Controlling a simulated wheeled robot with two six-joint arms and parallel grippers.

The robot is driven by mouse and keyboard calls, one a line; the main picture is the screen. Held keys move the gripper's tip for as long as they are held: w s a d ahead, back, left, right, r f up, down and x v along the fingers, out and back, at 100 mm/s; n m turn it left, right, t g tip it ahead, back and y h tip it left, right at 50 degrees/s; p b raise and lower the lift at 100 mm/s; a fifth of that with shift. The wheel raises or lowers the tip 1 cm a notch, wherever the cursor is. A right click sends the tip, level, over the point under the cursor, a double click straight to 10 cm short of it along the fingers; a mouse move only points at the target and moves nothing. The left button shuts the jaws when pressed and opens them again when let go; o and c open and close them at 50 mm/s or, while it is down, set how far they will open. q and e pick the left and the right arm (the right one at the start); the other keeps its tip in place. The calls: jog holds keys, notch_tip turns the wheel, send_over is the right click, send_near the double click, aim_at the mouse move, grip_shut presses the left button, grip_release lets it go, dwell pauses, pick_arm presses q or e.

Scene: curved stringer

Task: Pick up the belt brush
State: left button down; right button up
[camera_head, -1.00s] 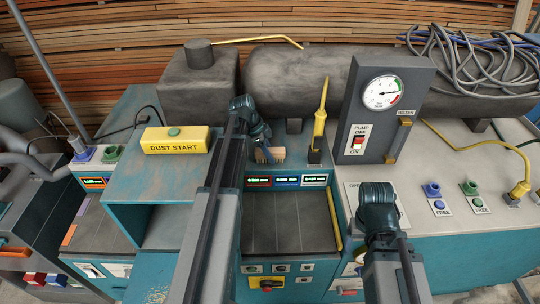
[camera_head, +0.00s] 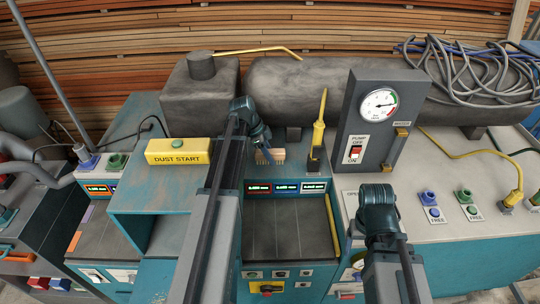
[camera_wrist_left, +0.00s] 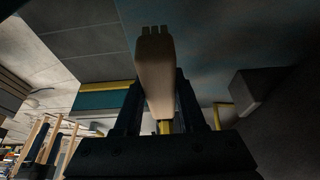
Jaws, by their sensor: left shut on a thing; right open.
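The belt brush (camera_head: 270,156) has a pale wooden body with short bristles. In the head view it is in front of the grey tank, above the small displays. My left gripper (camera_head: 264,146) is shut on it. In the left wrist view the brush (camera_wrist_left: 155,75) stands out between the two dark fingers of the left gripper (camera_wrist_left: 158,105). The brush looks clear of the surface below, but the height is hard to judge. My right gripper (camera_head: 378,205) is at the right, over the front of the bench, with nothing seen in it; its fingertips are hidden.
A yellow DUST START box (camera_head: 178,151) is left of the left arm. A yellow-handled tool (camera_head: 318,130) stands upright just right of the brush. The gauge panel (camera_head: 378,115) rises further right. A dark flat plate (camera_head: 287,225) lies in front, clear.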

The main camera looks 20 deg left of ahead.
aim_at(276, 150)
pick_arm(q)
notch_tip(276, 150, up, 7)
jog(key=p, duration=0.5)
jog(key=shift+p, duration=0.35)
jog(key=shift+f, duration=0.1)
